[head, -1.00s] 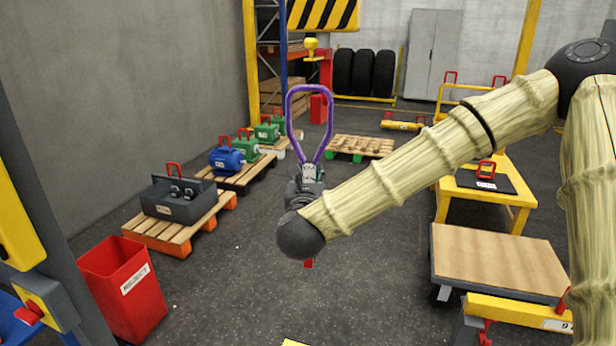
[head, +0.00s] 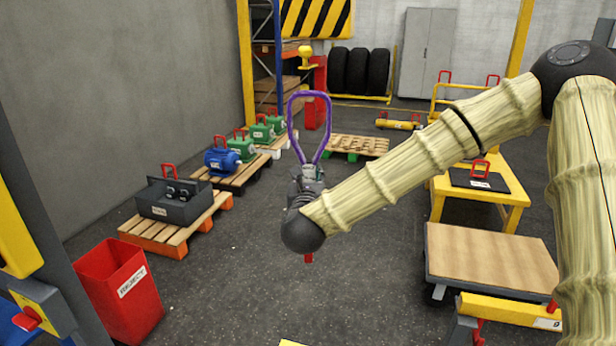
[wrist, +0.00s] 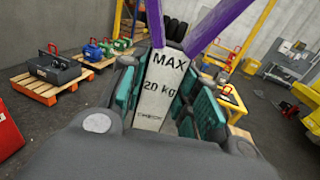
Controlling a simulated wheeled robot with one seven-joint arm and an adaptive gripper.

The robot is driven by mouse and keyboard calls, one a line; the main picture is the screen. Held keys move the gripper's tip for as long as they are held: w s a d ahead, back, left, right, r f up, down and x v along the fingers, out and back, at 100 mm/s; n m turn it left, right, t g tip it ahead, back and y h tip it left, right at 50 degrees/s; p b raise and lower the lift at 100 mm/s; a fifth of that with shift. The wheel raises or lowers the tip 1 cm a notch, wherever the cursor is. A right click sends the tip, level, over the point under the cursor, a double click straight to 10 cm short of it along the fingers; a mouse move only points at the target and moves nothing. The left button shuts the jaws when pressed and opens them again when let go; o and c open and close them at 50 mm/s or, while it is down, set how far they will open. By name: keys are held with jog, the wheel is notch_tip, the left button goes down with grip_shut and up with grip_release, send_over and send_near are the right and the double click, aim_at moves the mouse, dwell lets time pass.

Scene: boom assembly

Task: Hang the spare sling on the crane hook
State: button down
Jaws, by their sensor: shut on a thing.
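The spare sling (head: 291,120) is a purple loop standing upright above my gripper (head: 307,174) in the head view. Its two purple straps (wrist: 213,28) run down to a pale tag marked "MAX 20 kg" (wrist: 161,90) in the wrist view. My gripper (wrist: 160,105) is shut on the sling at this tag, between teal pads. A yellow knob-like piece (head: 306,57) shows under a yellow-and-black striped block (head: 316,18), behind and above the loop. I cannot tell for sure whether it is the crane hook. The sling is apart from it in the picture.
Pallets with a grey box (head: 170,203), a blue motor (head: 222,160) and green motors stand left. A red reject bin (head: 119,290) is at front left. A yellow table (head: 508,195) and a wood-topped cart (head: 490,255) stand right. The middle floor (head: 235,270) is clear.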

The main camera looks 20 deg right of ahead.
jog(key=shift+d+p+x, duration=0.25)
jog(key=shift+p+x, duration=0.35)
jog(key=shift+x, duration=0.45)
jog(key=shift+d+p+x, duration=0.25)
jog(key=shift+p+x, duration=0.3)
jog(key=shift+x, duration=0.5)
jog(key=shift+w+d+f+b, duration=0.1)
jog(key=shift+f+b, duration=0.75)
jog(key=shift+w+d+f+b, duration=0.1)
jog(key=shift+f+b, duration=0.75)
jog(key=shift+b, duration=0.05)
jog(key=shift+w+d+f+b, duration=0.15)
jog(key=shift+f+b, duration=0.7)
jog(key=shift+f, duration=0.1)
